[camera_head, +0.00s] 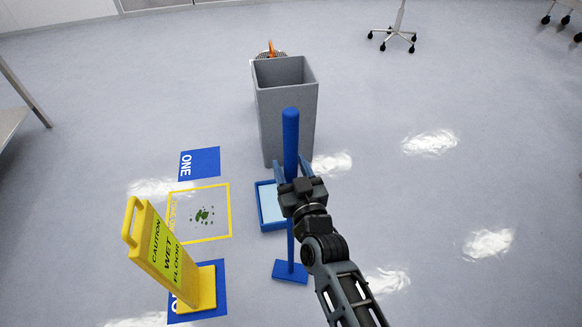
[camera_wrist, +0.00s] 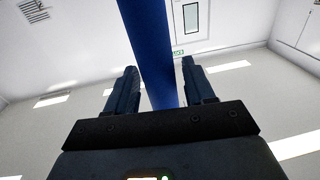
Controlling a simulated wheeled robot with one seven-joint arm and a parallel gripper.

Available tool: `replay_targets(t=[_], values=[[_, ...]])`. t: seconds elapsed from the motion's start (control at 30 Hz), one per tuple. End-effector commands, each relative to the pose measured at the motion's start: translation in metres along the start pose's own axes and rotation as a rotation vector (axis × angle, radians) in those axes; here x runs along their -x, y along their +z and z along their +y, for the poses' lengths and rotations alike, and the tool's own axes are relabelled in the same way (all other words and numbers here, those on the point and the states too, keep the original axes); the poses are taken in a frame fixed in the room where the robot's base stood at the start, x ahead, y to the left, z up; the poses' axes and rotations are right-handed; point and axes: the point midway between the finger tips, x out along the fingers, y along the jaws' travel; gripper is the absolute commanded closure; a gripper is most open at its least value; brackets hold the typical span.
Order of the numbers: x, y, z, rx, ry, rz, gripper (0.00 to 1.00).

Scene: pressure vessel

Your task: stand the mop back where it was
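The blue mop (camera_head: 291,130) stands about upright, with its flat blue head (camera_head: 290,271) at floor level. My gripper (camera_head: 291,170) has its two fingers on either side of the mop's handle, below its top end, and appears shut on it. In the wrist view the blue handle (camera_wrist: 148,40) runs between the fingertips (camera_wrist: 160,75), with little gap at the tips. My gripper hides part of the handle. A blue-rimmed square (camera_head: 262,221) with a pale blue inside lies on the floor, left of and behind the mop head, partly hidden.
A tall grey bin (camera_head: 286,105) stands just behind the mop. A yellow wet-floor sign (camera_head: 165,255) stands at the left on a blue floor mark. A yellow-outlined floor square (camera_head: 229,215) holds green spots. The floor at right is clear, with a wheeled stand (camera_head: 396,30) far back.

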Motion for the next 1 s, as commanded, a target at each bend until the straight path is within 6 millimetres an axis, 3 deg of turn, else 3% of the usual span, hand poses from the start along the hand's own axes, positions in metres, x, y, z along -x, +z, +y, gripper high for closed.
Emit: replay_targets(t=[0.1,0.43,1.0], values=[[0.000,0.000,0.000,0.000,0.000,0.000,0.36],[0.000,-0.005,0.000,0.000,0.000,0.000,0.36],[0.101,-0.003,0.000,0.000,0.000,-0.002,0.36]])
